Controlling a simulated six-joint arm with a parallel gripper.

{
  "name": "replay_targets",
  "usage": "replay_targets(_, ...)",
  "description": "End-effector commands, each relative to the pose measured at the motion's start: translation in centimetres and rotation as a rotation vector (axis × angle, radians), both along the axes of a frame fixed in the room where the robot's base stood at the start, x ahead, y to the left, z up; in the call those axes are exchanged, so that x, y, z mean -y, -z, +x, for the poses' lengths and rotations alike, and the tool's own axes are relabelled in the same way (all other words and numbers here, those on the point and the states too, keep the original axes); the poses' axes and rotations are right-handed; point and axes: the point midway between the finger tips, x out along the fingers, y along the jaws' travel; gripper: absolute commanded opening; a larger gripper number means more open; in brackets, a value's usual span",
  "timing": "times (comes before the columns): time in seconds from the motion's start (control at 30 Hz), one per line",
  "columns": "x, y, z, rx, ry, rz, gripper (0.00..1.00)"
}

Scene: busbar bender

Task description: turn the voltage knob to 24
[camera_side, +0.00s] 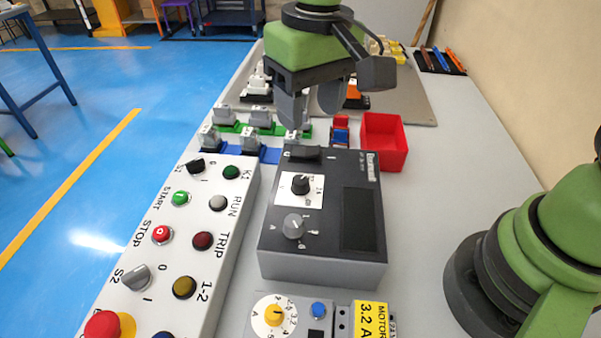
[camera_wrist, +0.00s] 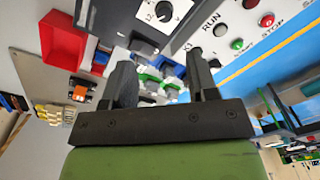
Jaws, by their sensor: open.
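The voltage knob (camera_side: 300,184) is a small black knob on a white plate marked V, on the top face of a dark grey power supply box (camera_side: 323,265). It also shows at the top of the wrist view (camera_wrist: 164,11), partly cut by the frame edge, with a 12 printed beside it. The pointer's exact setting is too small to read. My gripper (camera_side: 314,110) is open and empty, above and beyond the far edge of the box, apart from the knob. Its two dark fingers also show in the wrist view (camera_wrist: 160,65), spread apart.
A grey knob marked A (camera_side: 294,227) sits just nearer than the voltage knob, and a black rocker switch (camera_side: 303,153) just beyond. A button panel (camera_side: 225,200) stands left. A red bin (camera_side: 384,143) and several terminal blocks (camera_side: 262,117) lie behind the box.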

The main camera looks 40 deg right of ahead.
Motion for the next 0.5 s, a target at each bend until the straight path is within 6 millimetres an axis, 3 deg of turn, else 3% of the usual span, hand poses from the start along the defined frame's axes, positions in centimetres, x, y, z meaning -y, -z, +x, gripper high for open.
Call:
replay_targets(0.33,-1.2,3.9,0.4,-0.04,-0.028,-0.034,0.53)
replay_targets(0.5,-1.1,7.2,0.3,-0.042,-0.028,-0.035,0.53)
